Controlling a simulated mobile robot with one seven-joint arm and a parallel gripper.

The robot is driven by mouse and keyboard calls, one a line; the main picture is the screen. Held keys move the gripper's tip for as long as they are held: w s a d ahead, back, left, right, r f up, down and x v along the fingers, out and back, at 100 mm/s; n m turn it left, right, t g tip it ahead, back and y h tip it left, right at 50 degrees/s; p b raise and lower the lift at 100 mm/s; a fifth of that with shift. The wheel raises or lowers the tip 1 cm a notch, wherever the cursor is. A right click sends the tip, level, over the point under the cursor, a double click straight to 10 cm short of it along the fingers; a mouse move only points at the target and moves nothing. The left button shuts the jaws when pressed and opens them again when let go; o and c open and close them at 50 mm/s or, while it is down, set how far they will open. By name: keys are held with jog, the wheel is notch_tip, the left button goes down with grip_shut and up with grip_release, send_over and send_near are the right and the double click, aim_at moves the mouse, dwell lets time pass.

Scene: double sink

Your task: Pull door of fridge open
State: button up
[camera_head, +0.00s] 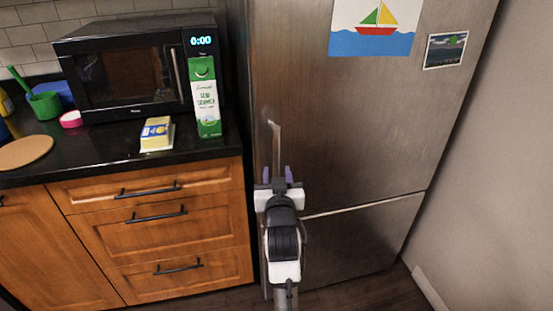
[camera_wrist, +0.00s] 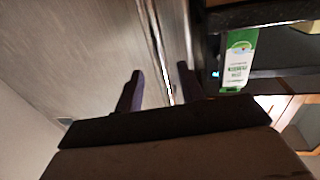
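The fridge (camera_head: 340,130) is a tall steel unit with an upper door and a lower door split by a seam; both are shut in the head view. The upper door's vertical handle (camera_head: 275,145) runs near its left edge. My gripper (camera_head: 275,174) is in front of the lower part of that handle, with its two purple fingers apart. In the wrist view the fingers of my gripper (camera_wrist: 158,85) are open, and the handle (camera_wrist: 165,65) shows as a thin bright bar between them. I cannot tell whether either finger touches it.
Left of the fridge is a black counter (camera_head: 110,150) over wooden drawers (camera_head: 160,220). It bears a microwave (camera_head: 125,75), a green-and-white carton (camera_head: 205,97) and a yellow package (camera_head: 157,134). A plain wall (camera_head: 490,170) stands at the right. Dark floor shows in front.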

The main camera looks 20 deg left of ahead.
aim_at(277, 165)
jog(key=shift+p+x, duration=0.4)
jog(key=shift+x, duration=2.4)
jog(key=shift+s, duration=0.1)
grip_shut()
